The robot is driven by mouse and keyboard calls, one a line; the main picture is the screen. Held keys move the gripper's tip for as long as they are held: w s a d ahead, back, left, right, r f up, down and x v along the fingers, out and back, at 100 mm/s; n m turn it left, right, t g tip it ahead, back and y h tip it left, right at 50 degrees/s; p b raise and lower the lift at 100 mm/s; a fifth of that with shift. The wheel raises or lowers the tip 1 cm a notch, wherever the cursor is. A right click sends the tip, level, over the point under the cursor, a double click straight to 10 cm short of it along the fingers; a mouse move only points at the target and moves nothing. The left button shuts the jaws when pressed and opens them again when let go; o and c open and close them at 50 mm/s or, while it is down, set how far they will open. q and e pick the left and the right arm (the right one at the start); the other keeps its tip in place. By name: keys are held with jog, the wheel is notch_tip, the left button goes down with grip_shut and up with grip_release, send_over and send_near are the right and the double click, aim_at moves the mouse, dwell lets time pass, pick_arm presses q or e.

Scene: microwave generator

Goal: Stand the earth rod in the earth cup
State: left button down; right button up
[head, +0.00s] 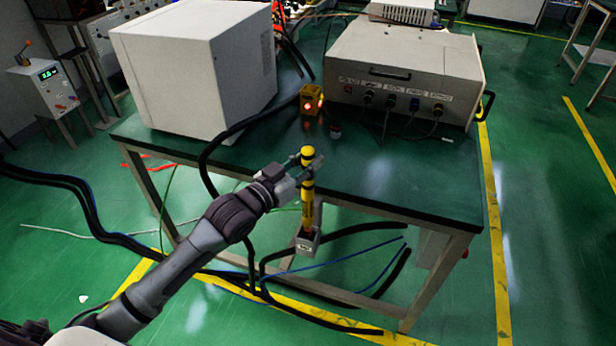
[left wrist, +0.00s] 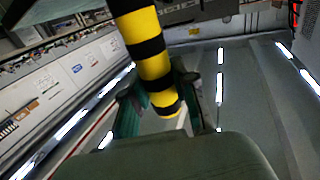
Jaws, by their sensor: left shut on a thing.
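The earth rod (head: 308,205) is yellow with black bands and a rounded yellow top. It stands about upright at the front edge of the green table. My left gripper (head: 306,172) is shut on it near its top. In the left wrist view the rod (left wrist: 151,48) passes between the fingers of the left gripper (left wrist: 160,95). The earth cup (head: 306,244) is a small grey box with a label, low in front of the table. The rod's lower end meets the cup's top in the head view; I cannot tell how deep it sits. My right gripper is not in view.
The green table (head: 400,185) carries a white cabinet (head: 190,70), a grey generator unit (head: 405,75) and a yellow box with red lights (head: 311,100). Black cables (head: 340,312) lie on the floor around the cup. The table's front right top is clear.

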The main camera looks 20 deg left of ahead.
aim_at(308, 149)
pick_arm(q)
notch_tip(308, 149, up, 5)
jog(key=shift+f+p, duration=0.2)
jog(key=shift+p, duration=0.6)
jog(key=shift+r+p, duration=0.8)
jog(key=shift+f, duration=0.1)
